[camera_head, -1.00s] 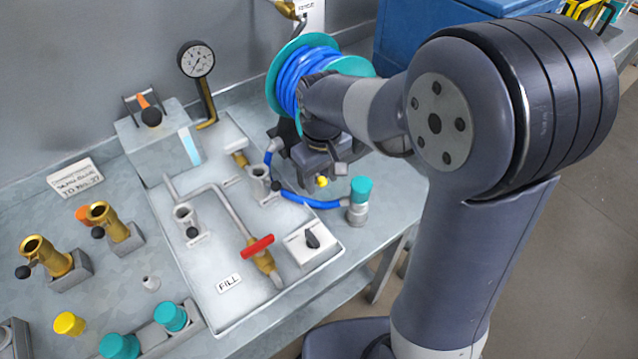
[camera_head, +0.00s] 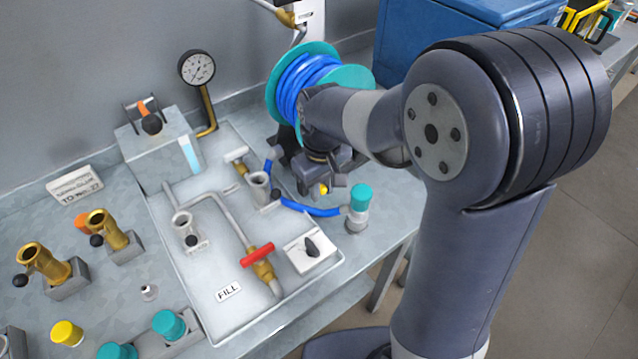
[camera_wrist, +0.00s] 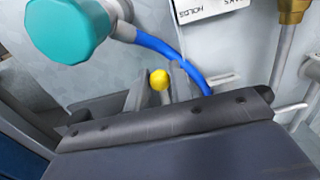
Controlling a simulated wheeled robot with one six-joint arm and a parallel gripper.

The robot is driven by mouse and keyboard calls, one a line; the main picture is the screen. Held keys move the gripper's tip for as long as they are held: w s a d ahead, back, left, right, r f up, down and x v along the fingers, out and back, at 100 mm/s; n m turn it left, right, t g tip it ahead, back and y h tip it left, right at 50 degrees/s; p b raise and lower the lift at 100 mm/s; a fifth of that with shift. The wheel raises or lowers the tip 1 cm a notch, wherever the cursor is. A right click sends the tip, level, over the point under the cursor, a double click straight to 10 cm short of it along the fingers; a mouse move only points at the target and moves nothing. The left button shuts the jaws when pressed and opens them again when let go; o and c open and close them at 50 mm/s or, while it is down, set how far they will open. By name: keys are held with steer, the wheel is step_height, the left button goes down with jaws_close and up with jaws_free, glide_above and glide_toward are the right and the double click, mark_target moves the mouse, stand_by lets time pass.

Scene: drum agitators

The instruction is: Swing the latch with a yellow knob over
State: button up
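The yellow knob (camera_head: 323,188) shows under my gripper in the head view, at the back right of the bench beside the blue hose. In the wrist view the yellow knob (camera_wrist: 159,80) stands between the two finger tips. My gripper (camera_head: 321,184) is open, with a finger on each side of the knob. In the wrist view my gripper (camera_wrist: 159,86) shows the fingers apart, close to the knob; I cannot tell whether either touches it. The latch's arm and pivot are hidden by my gripper.
A teal-capped fitting (camera_head: 360,198) stands just right of my gripper, joined to a blue hose (camera_head: 312,209). A teal reel of blue hose (camera_head: 297,85) is behind my wrist. A metal cup (camera_head: 259,186) and a red-handled valve (camera_head: 258,256) are on the tray at left.

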steer(key=c, duration=0.3)
steer(key=shift+r, duration=0.1)
steer(key=shift+s+d+r+p, duration=0.1)
steer(key=shift+s+r+p, duration=0.05)
steer(key=shift+r+p, duration=0.45)
steer(key=shift+s+d+r+p, duration=0.1)
steer(key=shift+r+p, duration=0.4)
steer(key=shift+r, duration=0.2)
steer(key=shift+r, duration=0.1)
steer(key=shift+w+a+r+p, duration=0.1)
steer(key=shift+r+p, duration=0.7)
steer(key=shift+w+a+r+p, duration=0.1)
steer(key=shift+r+p, duration=0.65)
steer(key=shift+r, duration=0.05)
